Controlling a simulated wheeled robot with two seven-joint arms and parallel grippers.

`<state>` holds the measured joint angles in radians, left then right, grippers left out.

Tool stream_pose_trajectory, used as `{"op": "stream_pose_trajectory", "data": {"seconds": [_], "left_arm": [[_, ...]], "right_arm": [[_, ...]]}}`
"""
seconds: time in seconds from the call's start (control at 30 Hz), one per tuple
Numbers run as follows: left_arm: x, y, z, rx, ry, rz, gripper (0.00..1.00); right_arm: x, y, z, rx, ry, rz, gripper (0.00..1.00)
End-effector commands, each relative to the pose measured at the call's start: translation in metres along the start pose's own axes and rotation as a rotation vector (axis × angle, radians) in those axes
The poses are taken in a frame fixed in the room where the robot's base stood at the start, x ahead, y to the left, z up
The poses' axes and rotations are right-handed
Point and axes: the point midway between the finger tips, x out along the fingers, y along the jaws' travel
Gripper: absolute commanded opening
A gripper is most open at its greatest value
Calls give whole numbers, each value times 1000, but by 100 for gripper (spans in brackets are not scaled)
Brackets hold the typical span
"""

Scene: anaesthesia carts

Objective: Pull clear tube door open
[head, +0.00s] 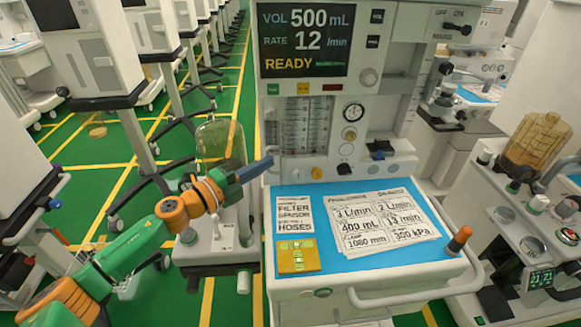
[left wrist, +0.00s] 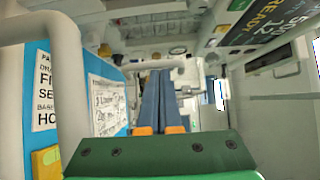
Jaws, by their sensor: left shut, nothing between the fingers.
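The clear tube door (head: 307,124) is a see-through panel over the upright flow tubes, below the display on the middle cart. It looks closed. My left gripper (head: 268,163) has blue fingers, shut and empty, just below and left of the door. I see no contact with the door. In the left wrist view the shut fingers (left wrist: 158,75) point ahead along the cart front. A pale curved bar (left wrist: 70,90) stands to their left there; I cannot tell whether it belongs to the door. My right gripper is not in view.
The cart's blue worktop (head: 330,258) holds printed sheets (head: 388,220) and a yellow block (head: 297,255). A gauge (head: 353,112) and knobs sit right of the door. A clear canister (head: 220,140) stands behind my left arm. Another cart (head: 530,215) stands at the right.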

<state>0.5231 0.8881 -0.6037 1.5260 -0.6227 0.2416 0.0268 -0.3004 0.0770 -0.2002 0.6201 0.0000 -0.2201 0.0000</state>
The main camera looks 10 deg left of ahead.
Motion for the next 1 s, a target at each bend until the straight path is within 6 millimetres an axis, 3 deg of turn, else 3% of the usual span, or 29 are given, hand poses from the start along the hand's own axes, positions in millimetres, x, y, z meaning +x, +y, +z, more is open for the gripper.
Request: {"op": "stream_pose_trajectory", "data": {"seconds": [0.4, 1.0], "left_arm": [[-10, 1, 23, -1, -3, -1, 0], [-12, 1, 26, -2, -2, 0, 0]], "right_arm": [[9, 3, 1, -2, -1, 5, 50], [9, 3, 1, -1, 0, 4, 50]]}}
